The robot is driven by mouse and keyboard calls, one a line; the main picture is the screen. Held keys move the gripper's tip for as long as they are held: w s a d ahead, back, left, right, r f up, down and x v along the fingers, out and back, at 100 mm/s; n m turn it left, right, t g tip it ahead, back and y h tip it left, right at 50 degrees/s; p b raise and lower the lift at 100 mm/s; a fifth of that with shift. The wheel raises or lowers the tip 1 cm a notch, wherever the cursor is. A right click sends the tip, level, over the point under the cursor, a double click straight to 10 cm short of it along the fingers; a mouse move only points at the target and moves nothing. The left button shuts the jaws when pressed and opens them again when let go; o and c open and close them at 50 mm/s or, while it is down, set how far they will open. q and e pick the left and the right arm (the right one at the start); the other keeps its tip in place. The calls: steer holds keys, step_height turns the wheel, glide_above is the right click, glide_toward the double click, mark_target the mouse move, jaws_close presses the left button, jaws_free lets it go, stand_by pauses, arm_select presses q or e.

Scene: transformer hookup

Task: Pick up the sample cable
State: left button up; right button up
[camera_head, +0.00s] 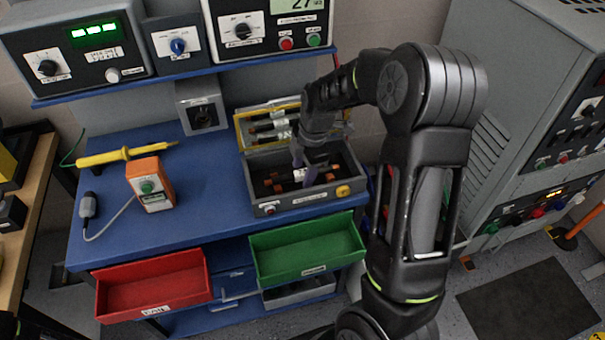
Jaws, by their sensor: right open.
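My right gripper (304,166) points down into an open grey test box (262,190) on the blue workbench. Its fingers are apart. A short dark cable piece with a pale label (299,175) lies in the box across orange-brown supports, and looks like the sample cable. The fingertips are at or just above its middle, one on the far side and one on the near side. I cannot tell whether they touch it, and the fingers hide part of it. My left gripper is not in view.
The box's yellow-edged lid (241,130) stands open behind. Red (155,288) and green (308,250) drawers stand open in front. Instruments line the shelf above.

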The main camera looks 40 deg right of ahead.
steer(key=shift+c, duration=0.2)
jaws_close()
stand_by(0.4)
